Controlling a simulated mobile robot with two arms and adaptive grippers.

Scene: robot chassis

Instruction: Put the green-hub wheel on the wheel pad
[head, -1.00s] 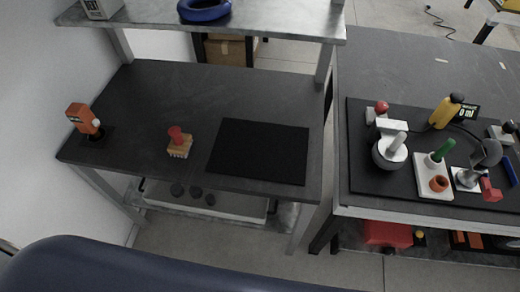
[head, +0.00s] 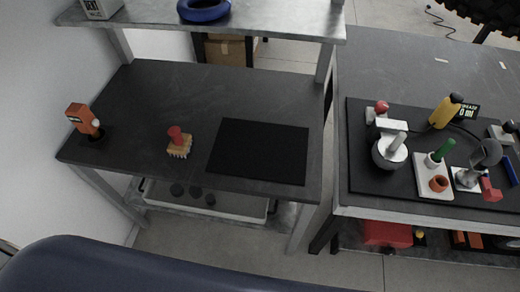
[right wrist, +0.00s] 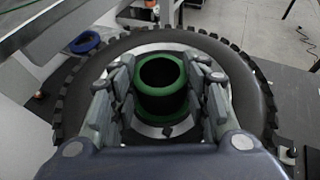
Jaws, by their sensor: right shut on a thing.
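The green-hub wheel fills the middle of the right wrist view, with a knobbly black tyre (right wrist: 250,85) around a green hub (right wrist: 160,102). My right gripper (right wrist: 163,72) has its fingers on both sides of the hub and is shut on it. In the head view only part of the tyre (head: 478,10) shows, at the top right corner, above the right table's far side. A flat black square mat (head: 258,150), which looks like the wheel pad, lies bare on the left table. My left gripper is in neither view.
On the left table (head: 160,90) stand an orange device (head: 82,118) and a red-knobbed brush (head: 178,140). A shelf above holds a blue ring (head: 203,9). The right table holds a black mat with several tools, including a yellow bottle (head: 445,111).

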